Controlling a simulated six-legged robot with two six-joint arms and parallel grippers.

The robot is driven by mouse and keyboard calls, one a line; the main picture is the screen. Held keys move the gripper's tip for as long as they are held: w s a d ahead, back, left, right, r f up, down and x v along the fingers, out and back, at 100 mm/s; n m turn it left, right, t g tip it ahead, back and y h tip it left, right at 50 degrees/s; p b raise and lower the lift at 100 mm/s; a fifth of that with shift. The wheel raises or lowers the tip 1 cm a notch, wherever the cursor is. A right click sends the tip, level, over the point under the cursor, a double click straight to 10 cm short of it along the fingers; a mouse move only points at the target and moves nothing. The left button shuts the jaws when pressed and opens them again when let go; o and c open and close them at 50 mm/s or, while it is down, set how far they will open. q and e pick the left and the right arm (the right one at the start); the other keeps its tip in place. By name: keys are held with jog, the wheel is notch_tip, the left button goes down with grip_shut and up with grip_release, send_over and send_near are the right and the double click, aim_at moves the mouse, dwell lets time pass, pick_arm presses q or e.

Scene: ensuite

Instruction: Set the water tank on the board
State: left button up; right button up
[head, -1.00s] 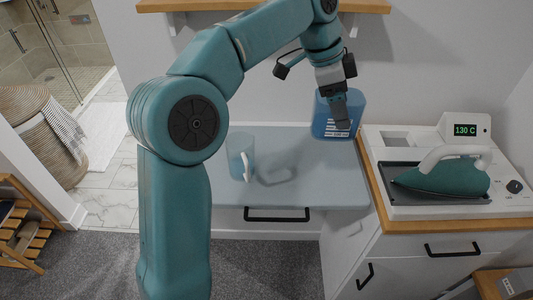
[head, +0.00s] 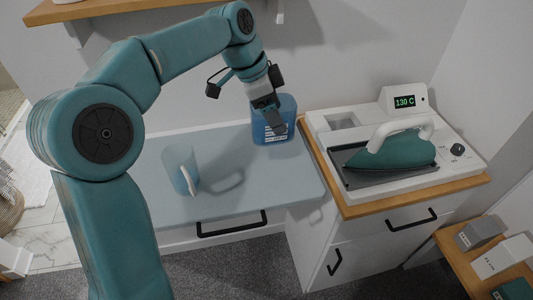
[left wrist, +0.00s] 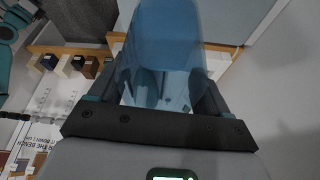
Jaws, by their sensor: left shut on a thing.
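The water tank (head: 285,104), a blue translucent container with a white label, is upright at the back right end of the pale blue board (head: 235,185). My left gripper (head: 270,112) comes down from above and is shut on it. In the left wrist view the translucent blue tank (left wrist: 165,35) is between the two fingers. The tank's base appears at the board's surface, but I cannot tell whether it touches. My right gripper is not in view.
A clear jug (head: 178,165) with a white handle stands on the board's left part. To the right, a white station (head: 455,165) on a wooden-topped cabinet holds a teal iron (head: 395,152) and reads 130 C. Small boxes (head: 500,257) sit lower right. The board's front middle is clear.

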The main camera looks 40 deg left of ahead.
pick_arm(q)
jog(key=f, duration=1.3)
jog(key=shift+w+a+f+b, duration=0.15)
jog(key=shift+w+f+b, duration=0.05)
jog(key=shift+b, duration=0.1)
jog(key=shift+s, duration=0.1)
jog(key=shift+f, duration=0.15)
